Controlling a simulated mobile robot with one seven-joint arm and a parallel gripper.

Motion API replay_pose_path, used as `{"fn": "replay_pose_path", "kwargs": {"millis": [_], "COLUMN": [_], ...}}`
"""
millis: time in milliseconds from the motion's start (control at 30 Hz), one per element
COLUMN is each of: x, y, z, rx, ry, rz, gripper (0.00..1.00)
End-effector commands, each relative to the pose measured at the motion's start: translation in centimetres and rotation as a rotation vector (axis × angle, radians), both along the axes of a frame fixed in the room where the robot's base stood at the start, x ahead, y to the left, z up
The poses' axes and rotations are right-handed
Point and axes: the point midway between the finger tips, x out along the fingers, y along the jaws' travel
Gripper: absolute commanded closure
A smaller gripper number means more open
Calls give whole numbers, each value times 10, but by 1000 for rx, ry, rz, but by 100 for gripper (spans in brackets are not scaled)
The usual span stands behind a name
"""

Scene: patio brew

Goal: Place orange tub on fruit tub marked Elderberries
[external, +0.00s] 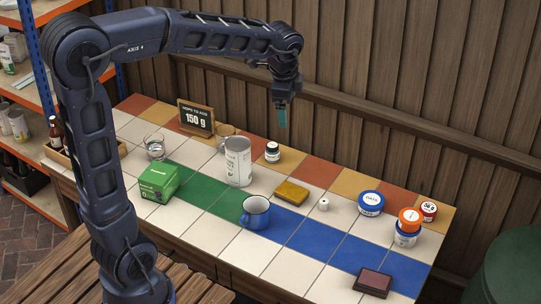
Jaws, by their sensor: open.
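An orange tub (410,215) with a pale round patch on its top sits at the right end of the tiled table, apparently on top of a white and blue tub (404,240). A blue-lidded tub (371,199) stands to its left, and a red-topped tub (429,209) stands just behind it to the right. The lettering on these tubs is too small to read surely, so I cannot tell which one is marked Elderberries. My gripper (283,116) is open and empty, pointing down above the back of the table, well left of the tubs.
A blue mug (256,214), a white can (238,163), a dark-lidded jar (272,152), a yellow sponge-like block (291,193) and a green box (159,183) stand on the table. A dark red block (374,282) lies at the front right. A wooden wall runs behind.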

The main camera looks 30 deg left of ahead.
Motion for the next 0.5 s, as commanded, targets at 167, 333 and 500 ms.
{"fn": "replay_pose_path", "kwargs": {"millis": [167,333,500], "x": [-47,-93,-139], "y": [45,81,112], "z": [13,17,14], "rx": [-58,-124,-199], "ry": [-43,-80,-114], "rz": [224,438,649], "gripper": [9,9,9]}}
